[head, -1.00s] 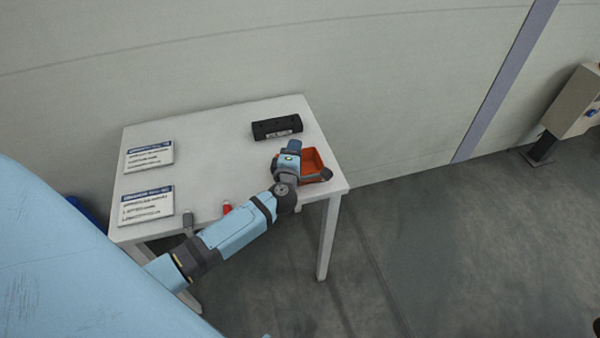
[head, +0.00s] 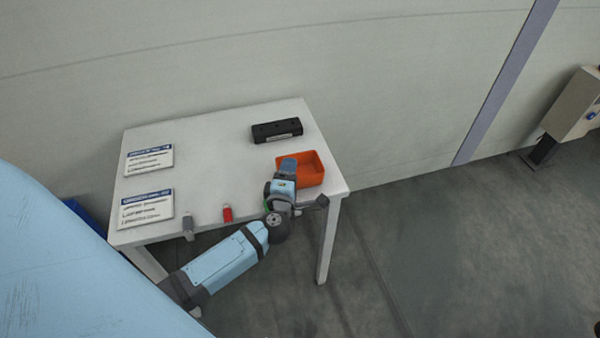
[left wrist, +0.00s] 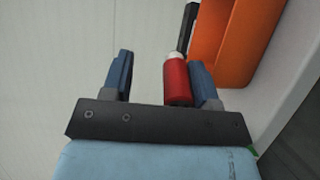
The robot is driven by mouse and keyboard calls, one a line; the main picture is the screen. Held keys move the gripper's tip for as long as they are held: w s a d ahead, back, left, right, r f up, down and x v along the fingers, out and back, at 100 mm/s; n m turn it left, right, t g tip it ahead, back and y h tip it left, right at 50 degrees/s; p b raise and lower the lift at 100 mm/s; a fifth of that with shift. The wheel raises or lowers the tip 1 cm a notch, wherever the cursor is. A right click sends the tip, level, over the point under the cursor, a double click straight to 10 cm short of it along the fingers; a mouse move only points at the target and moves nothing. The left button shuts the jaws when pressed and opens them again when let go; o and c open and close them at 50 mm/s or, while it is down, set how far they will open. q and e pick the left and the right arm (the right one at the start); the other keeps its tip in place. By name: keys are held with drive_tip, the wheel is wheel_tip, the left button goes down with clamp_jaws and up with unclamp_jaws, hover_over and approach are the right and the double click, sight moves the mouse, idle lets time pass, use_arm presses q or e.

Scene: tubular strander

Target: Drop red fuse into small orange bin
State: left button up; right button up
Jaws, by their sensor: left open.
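The small orange bin (head: 313,170) stands near the right edge of the white table; my left gripper (head: 288,168) covers part of its left side. In the left wrist view, the bin (left wrist: 229,40) is at upper right. There my left gripper (left wrist: 162,65) is open. A red fuse (left wrist: 178,82) with a pale ring and black end shows between the fingers, close beside the right one; contact cannot be told. In the head view, a red piece (head: 227,214) lies at the table's front edge; I cannot tell whether it is the same fuse. My right gripper is out of view.
A black block (head: 277,131) lies at the back of the white table (head: 215,150). Two printed signs (head: 148,160) are at the left. A grey piece (head: 188,222) is at the front edge. The table's middle is clear. A wall stands behind.

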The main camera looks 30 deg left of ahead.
use_arm(q)
drive_tip(key=v, duration=0.6)
drive_tip(key=shift+s, duration=0.3)
drive_tip(key=shift+d, duration=0.15)
